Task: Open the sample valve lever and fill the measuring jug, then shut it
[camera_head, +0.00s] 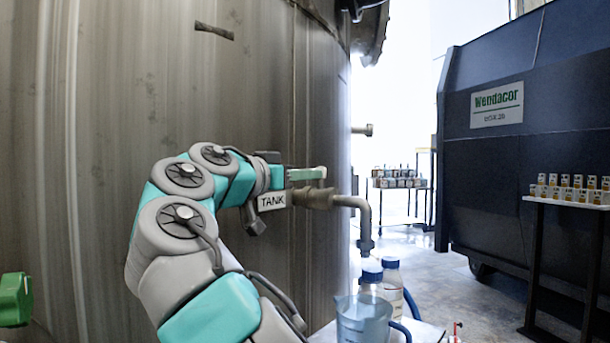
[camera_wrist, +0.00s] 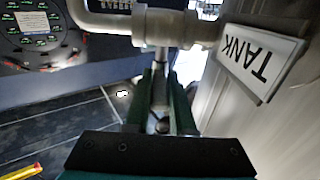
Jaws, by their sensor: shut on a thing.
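My gripper (camera_head: 318,173) is at the valve on the tank wall, just above the pipe; it also shows in the wrist view (camera_wrist: 162,85). Its green fingers are shut on the grey metal valve lever (camera_wrist: 160,92), which runs between them from the valve body (camera_wrist: 165,27). In the head view the fingers mostly hide the lever. The sample pipe (camera_head: 350,202) bends down to an outlet (camera_head: 366,245). A translucent bluish measuring jug (camera_head: 363,322) with a blue handle stands below the outlet. I see no clear stream, and cannot tell the liquid level.
A TANK sign (camera_head: 272,201) is beside the valve, close to my wrist. Blue-capped bottles (camera_head: 393,280) stand behind the jug on a pale surface (camera_head: 428,331). A dark compactor (camera_head: 480,180) and a rack of small boxes (camera_head: 570,200) are at right. A green object (camera_head: 15,300) is at far left.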

